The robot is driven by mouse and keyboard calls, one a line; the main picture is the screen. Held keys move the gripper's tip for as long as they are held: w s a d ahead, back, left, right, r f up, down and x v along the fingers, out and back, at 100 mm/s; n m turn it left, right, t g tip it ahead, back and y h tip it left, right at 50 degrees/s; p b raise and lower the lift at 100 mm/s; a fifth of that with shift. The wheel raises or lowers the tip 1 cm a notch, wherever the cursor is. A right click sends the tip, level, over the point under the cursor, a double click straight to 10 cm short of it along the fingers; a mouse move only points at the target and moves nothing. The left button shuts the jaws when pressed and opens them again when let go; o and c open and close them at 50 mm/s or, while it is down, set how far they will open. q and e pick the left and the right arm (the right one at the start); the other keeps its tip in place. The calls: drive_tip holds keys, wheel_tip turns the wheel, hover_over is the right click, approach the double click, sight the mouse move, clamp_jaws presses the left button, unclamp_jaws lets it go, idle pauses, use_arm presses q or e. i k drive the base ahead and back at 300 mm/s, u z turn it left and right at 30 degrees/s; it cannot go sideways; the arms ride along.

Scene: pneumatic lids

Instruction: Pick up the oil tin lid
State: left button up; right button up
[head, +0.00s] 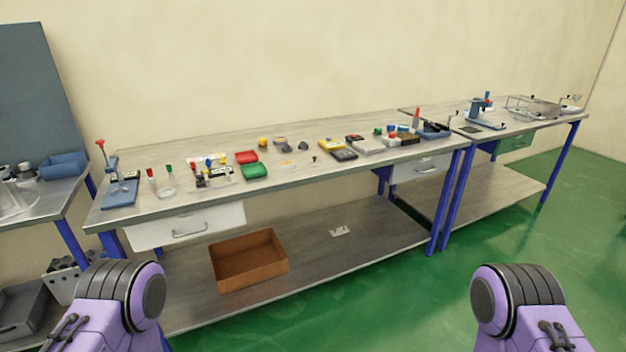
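I cannot make out the oil tin lid for certain; the small parts on the long workbench (300,178) are too far away to tell apart. Among them are a yellow-orange piece (263,142), grey pieces (280,143), a red bin (246,157) and a green bin (255,171). Only my purple upper arms show at the bottom left and bottom right. Neither of my grippers is in the picture.
A second bench (540,122) adjoins on the right and another stands at the left with a blue bin (63,165). A brown box (248,262) sits on the lower shelf. A white drawer (185,229) hangs under the bench. Green floor (420,310) is clear at the right.

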sight(314, 162)
drive_tip(key=z, duration=1)
drive_tip(key=i, duration=1.65)
drive_tip(key=u, duration=0.8)
